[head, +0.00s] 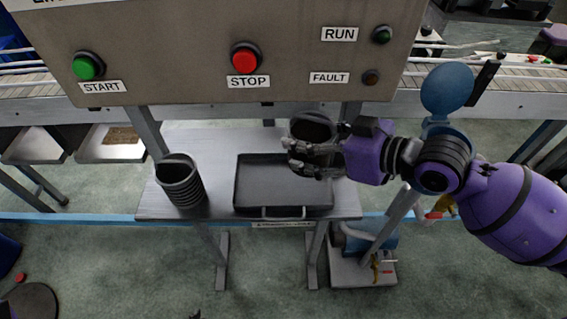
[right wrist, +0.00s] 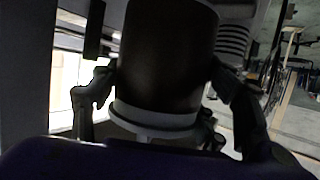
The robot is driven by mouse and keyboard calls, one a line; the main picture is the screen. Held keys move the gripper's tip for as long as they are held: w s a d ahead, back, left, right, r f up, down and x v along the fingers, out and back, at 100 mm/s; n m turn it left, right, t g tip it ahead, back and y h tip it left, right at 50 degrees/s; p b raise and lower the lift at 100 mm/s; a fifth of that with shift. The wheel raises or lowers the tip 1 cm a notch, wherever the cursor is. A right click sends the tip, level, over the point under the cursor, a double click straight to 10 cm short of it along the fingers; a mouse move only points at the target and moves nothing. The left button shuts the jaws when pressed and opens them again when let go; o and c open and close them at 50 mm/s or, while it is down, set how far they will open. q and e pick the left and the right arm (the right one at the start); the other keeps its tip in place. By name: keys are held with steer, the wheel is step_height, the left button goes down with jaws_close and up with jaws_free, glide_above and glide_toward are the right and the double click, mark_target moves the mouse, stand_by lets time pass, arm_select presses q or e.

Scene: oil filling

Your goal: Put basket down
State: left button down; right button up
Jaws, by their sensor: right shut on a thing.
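My right gripper (head: 312,160) is shut on a dark round basket (head: 312,127), held over the right back part of a black tray (head: 262,185). The fingers hide part of the basket's side. In the right wrist view the basket (right wrist: 165,60) fills the middle, with a finger on either side. Whether its bottom touches the tray cannot be told. A second dark, ribbed basket (head: 181,184) stands on the table (head: 222,150) left of the tray. It also shows behind the held basket in the right wrist view (right wrist: 233,45). My left gripper is not in view.
A control panel (head: 180,50) with a green START button (head: 88,65), red STOP button (head: 245,57) and lamps overhangs the table's back. A conveyor (head: 35,85) runs behind. A blue pump-like unit (head: 365,238) stands on the floor at right. Bare table shows between basket and tray.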

steer(key=shift+w+a+f, duration=0.15)
steer(key=shift+a+f, duration=0.75)
steer(key=shift+f, duration=0.65)
steer(key=shift+w+a+f, duration=0.15)
steer(key=shift+a+f, duration=0.8)
steer(key=shift+f, duration=0.55)
steer(key=shift+w+a+f, duration=0.15)
steer(key=shift+a+f, duration=0.75)
steer(key=shift+f, duration=0.65)
steer(key=shift+f, duration=0.1)
steer(key=o, duration=1.4)
